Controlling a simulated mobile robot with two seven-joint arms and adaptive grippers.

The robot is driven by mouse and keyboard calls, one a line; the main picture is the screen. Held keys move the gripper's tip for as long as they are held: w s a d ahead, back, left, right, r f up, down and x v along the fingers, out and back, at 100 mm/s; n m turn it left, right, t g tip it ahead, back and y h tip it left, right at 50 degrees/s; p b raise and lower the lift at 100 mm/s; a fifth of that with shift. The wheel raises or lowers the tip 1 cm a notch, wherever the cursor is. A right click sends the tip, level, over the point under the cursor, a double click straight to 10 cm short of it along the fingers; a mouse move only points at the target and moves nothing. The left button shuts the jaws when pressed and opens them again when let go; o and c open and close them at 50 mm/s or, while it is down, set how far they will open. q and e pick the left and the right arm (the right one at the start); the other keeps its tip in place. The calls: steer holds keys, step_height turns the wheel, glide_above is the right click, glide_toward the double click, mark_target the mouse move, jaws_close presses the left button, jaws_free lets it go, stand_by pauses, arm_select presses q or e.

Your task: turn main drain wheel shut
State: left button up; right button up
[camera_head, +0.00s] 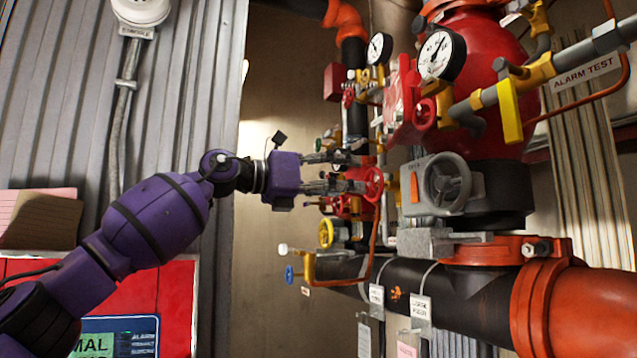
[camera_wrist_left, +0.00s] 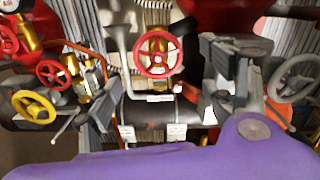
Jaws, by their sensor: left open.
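My left gripper (camera_head: 348,172) reaches in from the left, with its two fingers spread and pointing at the valves. A red spoked handwheel (camera_head: 374,184) shows at the fingertips in the head view. In the left wrist view a red handwheel (camera_wrist_left: 158,52) lies between the two open fingers of my left gripper (camera_wrist_left: 166,84), apparently a little beyond them. I cannot read a label that marks it as the main drain wheel. Whether the fingers touch its rim cannot be told. No right gripper shows.
A grey handwheel (camera_head: 446,182) on a grey box stands right of the gripper. A yellow wheel (camera_head: 326,233) and a blue wheel (camera_head: 289,274) sit below. Gauges (camera_head: 441,54) and red pipework crowd above. A large dark pipe (camera_head: 455,294) runs underneath. A corrugated wall is left.

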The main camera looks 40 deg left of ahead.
arm_select(q)
steer(key=shift+v, duration=2.35)
steer(key=shift+a, duration=0.2)
